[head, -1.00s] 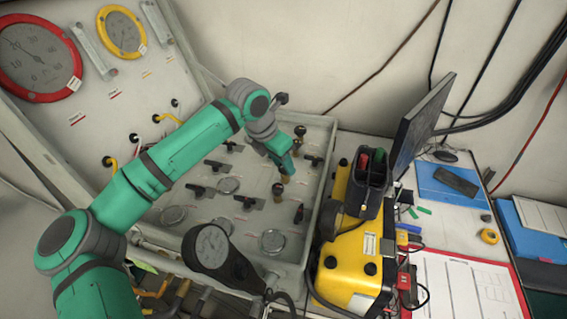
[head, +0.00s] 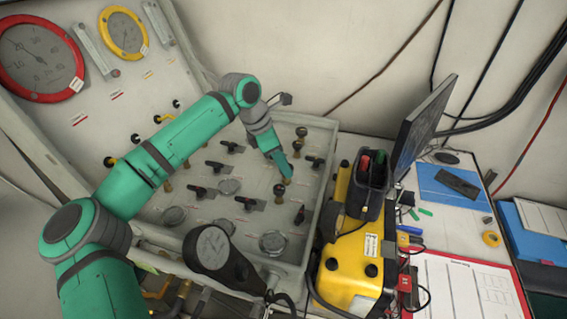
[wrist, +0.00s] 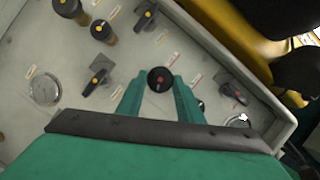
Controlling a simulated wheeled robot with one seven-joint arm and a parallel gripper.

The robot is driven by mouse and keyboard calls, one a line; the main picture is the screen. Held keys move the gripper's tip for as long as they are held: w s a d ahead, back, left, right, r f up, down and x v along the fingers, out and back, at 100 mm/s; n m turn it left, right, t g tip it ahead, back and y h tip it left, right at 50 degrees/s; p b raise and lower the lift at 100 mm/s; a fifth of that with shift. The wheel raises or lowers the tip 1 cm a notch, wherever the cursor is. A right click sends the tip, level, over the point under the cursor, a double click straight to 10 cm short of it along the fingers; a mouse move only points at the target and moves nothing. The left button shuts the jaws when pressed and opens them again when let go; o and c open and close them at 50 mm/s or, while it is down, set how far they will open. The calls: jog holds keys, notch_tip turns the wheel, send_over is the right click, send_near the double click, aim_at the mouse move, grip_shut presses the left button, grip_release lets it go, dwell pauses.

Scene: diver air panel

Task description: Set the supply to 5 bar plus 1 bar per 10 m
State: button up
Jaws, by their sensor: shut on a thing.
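My gripper (head: 287,178) reaches down onto the sloping grey control panel (head: 318,197). In the wrist view, its two green fingers (wrist: 160,88) are on either side of a round black knob with a red centre (wrist: 160,78) and are shut on it. The knob is hardly visible in the head view behind the fingers. A large red-rimmed gauge (head: 40,57) and a smaller yellow-rimmed gauge (head: 122,32) are on the upright board at left. Their needle readings are too small to tell. A black-cased round gauge (head: 213,248) stands at the panel's front.
Several dark handles and brass-stemmed knobs (wrist: 103,31) crowd the panel around my gripper. A yellow case (head: 350,262) stands just right of the panel. A monitor (head: 420,128) and red-bordered sheet (head: 462,285) are on the desk farther right.

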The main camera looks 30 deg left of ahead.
jog(key=o, duration=1.1)
jog(key=shift+c, duration=0.2)
jog(key=v, duration=1.1)
jog(key=shift+f, duration=0.1)
